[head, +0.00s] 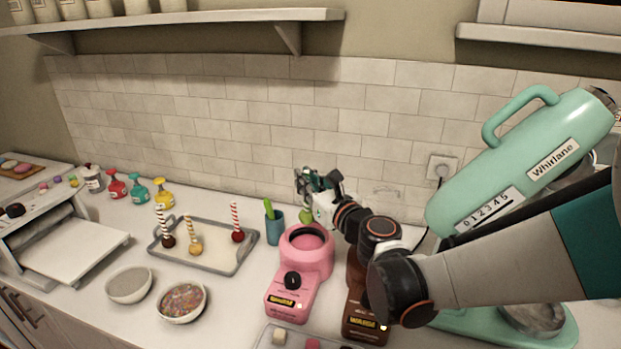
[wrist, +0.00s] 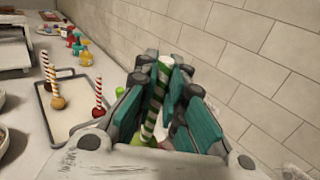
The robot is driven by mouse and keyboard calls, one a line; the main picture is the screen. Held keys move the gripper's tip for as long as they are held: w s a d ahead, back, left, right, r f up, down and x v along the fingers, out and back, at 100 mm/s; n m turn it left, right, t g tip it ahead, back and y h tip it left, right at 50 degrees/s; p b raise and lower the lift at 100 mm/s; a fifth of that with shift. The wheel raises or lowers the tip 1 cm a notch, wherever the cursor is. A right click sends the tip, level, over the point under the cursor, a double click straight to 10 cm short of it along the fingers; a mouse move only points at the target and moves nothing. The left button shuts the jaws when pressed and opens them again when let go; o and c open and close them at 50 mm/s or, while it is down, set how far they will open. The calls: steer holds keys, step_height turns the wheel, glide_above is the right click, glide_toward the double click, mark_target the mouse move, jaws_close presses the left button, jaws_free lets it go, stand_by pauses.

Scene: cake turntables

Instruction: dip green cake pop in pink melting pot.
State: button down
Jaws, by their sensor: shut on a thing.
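My gripper (head: 318,184) is shut on the green and white striped stick of the green cake pop (head: 306,214). The cake pop hangs below the fingers, just above and behind the pink melting pot (head: 297,268), near the pot's round opening. In the wrist view the striped stick stands between the teal finger pads of my gripper (wrist: 163,98). Only a sliver of the green ball (wrist: 141,141) shows there, and the rest is hidden by my gripper. Whether the ball touches the pot's rim, I cannot tell.
A brown melting pot (head: 362,316) stands right of the pink one, partly behind my arm. A tray (head: 215,262) with three other cake pops lies left. A teal cup (head: 274,230) stands close by. Bowls (head: 181,302) are at front left, a green mixer (head: 530,150) at right.

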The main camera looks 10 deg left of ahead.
mark_target(307, 210)
step_height(307, 210, down, 9)
steer(key=b, duration=0.7)
steer(key=shift+f, duration=0.15)
steer(key=shift+f+b, duration=0.55)
steer(key=shift+f, duration=0.4)
steer(key=shift+f, duration=0.1)
steer(key=shift+f, duration=0.45)
steer(key=shift+r, duration=0.2)
stand_by(0.5)
steer(key=shift+r+p, duration=2.25)
steer(key=shift+r, duration=0.75)
